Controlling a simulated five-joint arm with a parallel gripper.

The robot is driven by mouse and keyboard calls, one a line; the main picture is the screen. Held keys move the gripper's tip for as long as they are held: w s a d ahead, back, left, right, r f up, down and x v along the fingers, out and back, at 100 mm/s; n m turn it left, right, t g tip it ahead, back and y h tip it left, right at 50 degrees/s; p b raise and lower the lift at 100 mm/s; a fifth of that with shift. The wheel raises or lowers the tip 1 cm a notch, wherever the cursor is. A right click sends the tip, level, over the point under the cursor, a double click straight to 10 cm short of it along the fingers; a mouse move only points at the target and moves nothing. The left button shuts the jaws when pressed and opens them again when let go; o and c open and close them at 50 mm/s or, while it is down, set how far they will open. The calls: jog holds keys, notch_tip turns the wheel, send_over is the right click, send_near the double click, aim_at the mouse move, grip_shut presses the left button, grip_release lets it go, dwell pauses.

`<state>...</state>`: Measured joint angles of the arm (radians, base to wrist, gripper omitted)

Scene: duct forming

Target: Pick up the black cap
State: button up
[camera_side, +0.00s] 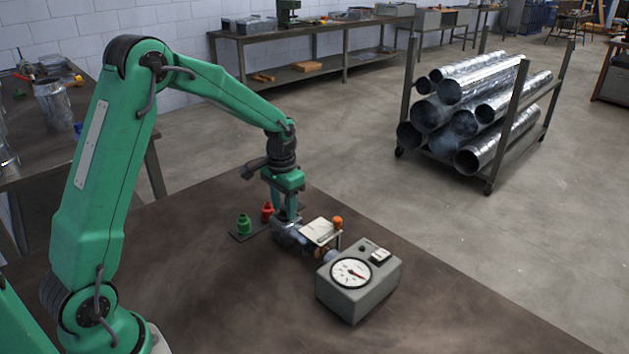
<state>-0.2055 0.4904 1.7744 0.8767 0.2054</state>
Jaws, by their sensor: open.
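My gripper (287,212) points down over the brown table, its green fingers open just behind a small metal fitting. A green cap (244,224) and a red cap (267,211) stand upright on a dark strip (240,236) to the left of my gripper. I cannot make out a black cap; the part of the strip behind and beside my fingers is hidden or too dark to tell.
The metal fitting (287,231) with a pale plate (319,231) and an orange knob (337,221) sits close to my gripper. A grey gauge box (357,300) stands to its right. The table's front right is clear. A cart of ducts (470,100) is on the floor beyond.

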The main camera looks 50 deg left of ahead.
aim_at(285, 211)
grip_shut()
jog(key=shift+r, duration=0.15)
jog(key=shift+r, duration=0.6)
jog(key=r, duration=0.3)
jog(key=shift+s+d+r, duration=0.1)
jog(key=shift+d, duration=0.3)
jog(key=s+d+r, duration=0.3)
jog(key=d+r, duration=0.3)
jog(key=d, duration=0.4)
jog(key=shift+s+d+r, duration=0.15)
jog(key=shift+s+r, duration=0.05)
jog(key=shift+s, duration=0.1)
